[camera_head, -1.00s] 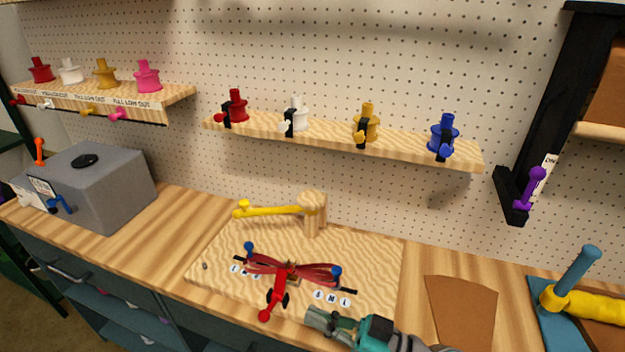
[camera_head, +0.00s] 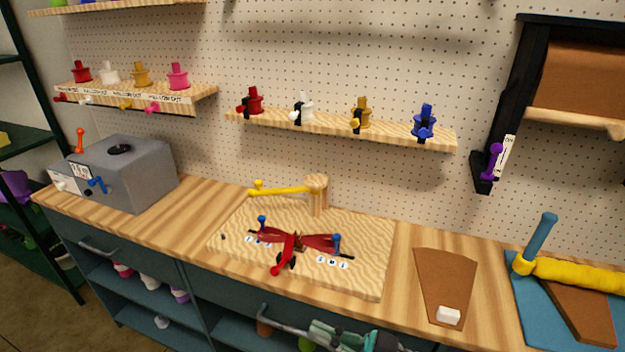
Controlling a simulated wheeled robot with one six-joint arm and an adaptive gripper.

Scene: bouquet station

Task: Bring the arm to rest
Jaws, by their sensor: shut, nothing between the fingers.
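My gripper (camera_head: 318,335) shows at the bottom of the head view, low in front of the counter's front edge. Its teal and grey body enters from the bottom right, and its fingers are shut with nothing in them. It is apart from the counter's things. The wooden board (camera_head: 353,272) lies on the counter above and behind it. A red bow-shaped piece with a red-knobbed lever (camera_head: 292,245) sits on the board, with blue knobs at its sides. The rest of my arm is cut off by the frame's lower edge.
A wooden post with a yellow arm (camera_head: 316,192) stands at the board's back. A brown mat (camera_head: 440,280) with a white block (camera_head: 447,315) lies to the right. A grey box (camera_head: 125,172) stands at left. Open cubbies (camera_head: 150,285) lie below the counter. Spools line the shelf (camera_head: 335,133).

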